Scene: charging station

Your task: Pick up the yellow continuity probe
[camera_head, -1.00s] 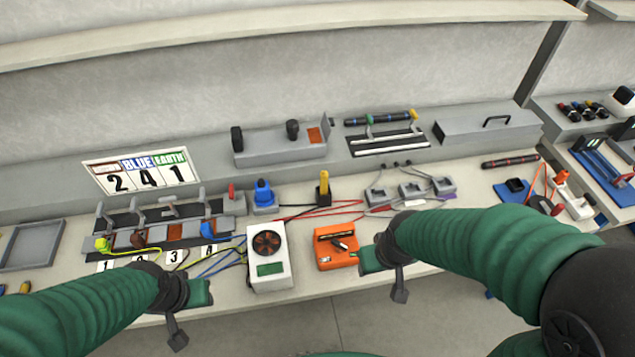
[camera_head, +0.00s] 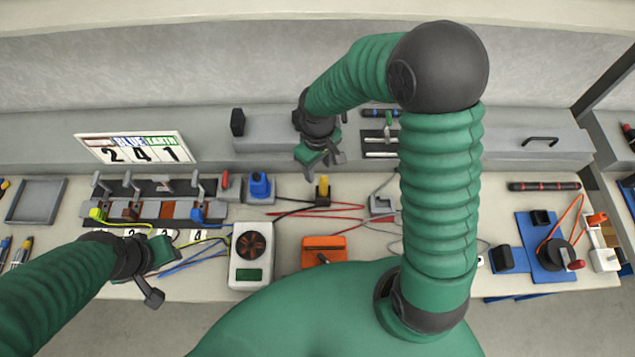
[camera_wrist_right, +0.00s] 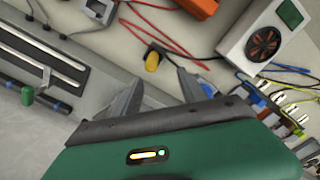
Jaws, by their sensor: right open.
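The yellow continuity probe (camera_head: 322,185) stands upright in a small dark holder on the bench. It also shows in the right wrist view (camera_wrist_right: 152,61), just beyond the space between the fingers. My right gripper (camera_head: 322,172) hangs above and slightly behind the probe in the head view. Its jaws are open and empty, and they show apart in the right wrist view (camera_wrist_right: 160,92). My left gripper (camera_head: 165,262) is low at the left, over the bench's front edge; its jaw opening is unclear.
A blue plug (camera_head: 259,185) stands left of the probe. A white meter (camera_head: 250,256) and an orange box (camera_head: 322,251) stand in front. Red and black leads (camera_head: 335,208) lie around the probe. A grey shelf block (camera_head: 265,132) is behind my right gripper.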

